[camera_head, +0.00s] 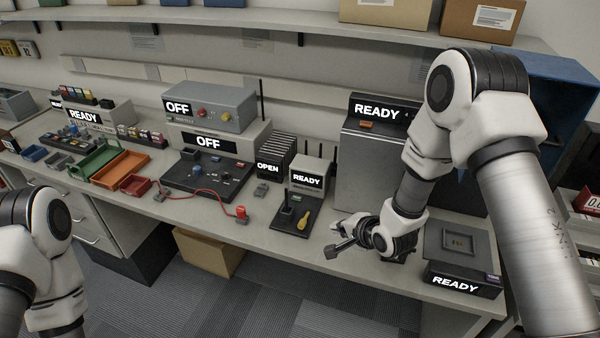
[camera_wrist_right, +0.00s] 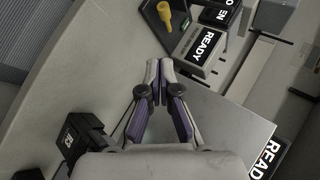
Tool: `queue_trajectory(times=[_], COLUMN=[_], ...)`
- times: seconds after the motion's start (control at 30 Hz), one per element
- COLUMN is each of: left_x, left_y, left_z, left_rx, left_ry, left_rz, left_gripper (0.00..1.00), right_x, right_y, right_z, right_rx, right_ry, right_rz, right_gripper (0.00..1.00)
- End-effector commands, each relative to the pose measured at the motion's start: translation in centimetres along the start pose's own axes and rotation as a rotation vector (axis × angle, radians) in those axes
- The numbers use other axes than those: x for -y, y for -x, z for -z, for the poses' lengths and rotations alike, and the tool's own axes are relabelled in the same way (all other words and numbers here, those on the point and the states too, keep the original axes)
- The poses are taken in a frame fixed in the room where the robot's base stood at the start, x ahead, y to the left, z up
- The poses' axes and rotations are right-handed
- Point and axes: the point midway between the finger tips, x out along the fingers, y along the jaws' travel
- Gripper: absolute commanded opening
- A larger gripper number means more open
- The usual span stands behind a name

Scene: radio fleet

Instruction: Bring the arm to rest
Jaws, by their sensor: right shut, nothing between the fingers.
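My right arm (camera_head: 515,220) comes in from the right and bends down over the bench. My right gripper (camera_head: 332,240) hangs above the bench's front part, between the small station with the yellow-handled tool (camera_head: 303,221) and the dark READY box (camera_head: 463,270). In the right wrist view the right gripper (camera_wrist_right: 160,68) has its fingertips together with nothing between them. My left arm (camera_head: 45,250) shows at the lower left edge; its gripper is out of the picture.
A tall grey READY cabinet (camera_head: 368,170) stands behind the right gripper. Left of it are an OPEN rack (camera_head: 274,160), grey OFF units (camera_head: 212,108) and green (camera_head: 95,160) and orange (camera_head: 121,166) trays. A red cable (camera_head: 205,192) lies on the bench. Bare bench lies below the gripper.

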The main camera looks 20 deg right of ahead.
Motion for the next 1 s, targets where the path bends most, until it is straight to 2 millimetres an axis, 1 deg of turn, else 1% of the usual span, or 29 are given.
queue_trajectory(times=[0.07, 0.13, 0.17, 0.23, 0.27, 0.3, 0.33, 0.37, 0.4, 0.43, 0.47, 0.5, 0.57, 0.6, 0.63, 0.7, 0.73, 0.83, 0.9, 1.0], left_x=[0.0, 0.0, 0.0, 0.0, 0.0, 0.0, 0.0, 0.0, 0.0, 0.0, 0.0, 0.0, 0.0, 0.0, 0.0, 0.0, 0.0, 0.0, 0.0, 0.0], left_y=[0.1, -0.1, -0.2, -0.5, -0.6, -0.8, -1.0, -1.1, -1.3, -1.4, -1.5, -1.7, -1.8, -1.8, -1.8, -1.7, -1.7, -1.7, -1.7, -1.7], left_z=[0.0, 0.0, 0.0, 0.0, 0.0, 0.0, 0.0, 0.0, 0.0, 0.0, 0.0, 0.0, 0.0, 0.0, 0.0, 0.0, 0.0, 0.0, 0.0, 0.0], left_rx=[0.0, 0.0, 0.0, 0.0, 0.0, 0.0, 0.0, 0.0, 0.0, 0.0, 0.0, 0.0, 0.0, 0.0, 0.0, 0.0, 0.0, 0.0, 0.0, 0.0], left_ry=[0.0, 0.0, 0.0, 0.0, 0.0, 0.0, 0.0, 0.0, 0.0, 0.0, 0.0, 0.0, 0.0, 0.0, 0.0, 0.0, 0.0, 0.0, 0.0, 0.0], left_rz=[0.0, 0.0, 0.0, 0.0, 0.0, 0.0, 0.0, 0.0, 0.0, 0.0, 0.0, 0.0, 0.0, 0.0, 0.0, 0.0, 0.0, 0.0, 0.0, 0.0], left_gripper=[0.39, 0.39, 0.39, 0.39, 0.39, 0.39, 0.39, 0.39, 0.39, 0.39, 0.39, 0.39, 0.39, 0.39, 0.39, 0.39, 0.39, 0.39, 0.39, 0.39], right_x=[0.0, -0.8, -1.6, -4.6, -6.4, -9.2, -11.6, -14.1, -17.4, -19.9, -22.3, -25.3, -29.3, -30.9, -31.6, -32.3, -32.5, -32.7, -32.7, -32.7], right_y=[0.0, -0.3, -0.5, -1.2, -1.3, -1.2, -0.9, -0.5, 0.5, 1.5, 2.6, 4.4, 7.7, 9.7, 10.8, 12.7, 13.1, 13.3, 13.3, 13.3], right_z=[0.0, -0.2, -0.4, -1.6, -2.3, -3.4, -4.3, -5.3, -6.5, -7.4, -8.3, -9.4, -10.8, -11.3, -11.5, -11.6, -11.5, -11.4, -11.4, -11.4], right_rx=[0.0, 0.004, 0.008, 0.027, 0.038, 0.052, 0.061, 0.072, 0.088, 0.106, 0.129, 0.169, 0.254, 0.317, 0.361, 0.451, 0.482, 0.554, 0.577, 0.582], right_ry=[0.0, -0.002, -0.003, -0.004, -0.007, -0.018, -0.023, -0.019, 0.017, 0.063, 0.121, 0.214, 0.392, 0.519, 0.608, 0.79, 0.854, 1.011, 1.061, 1.074], right_rz=[-0.001, -0.013, -0.025, -0.075, -0.107, -0.161, -0.21, -0.264, -0.339, -0.397, -0.455, -0.533, -0.643, -0.696, -0.719, -0.745, -0.747, -0.728, -0.716, -0.712], right_gripper=[0.0, 0.0, 0.0, 0.0, 0.0, 0.0, 0.0, 0.0, 0.0, 0.0, 0.0, 0.0, 0.0, 0.0, 0.0, 0.0, 0.0, 0.0, 0.0, 0.0])
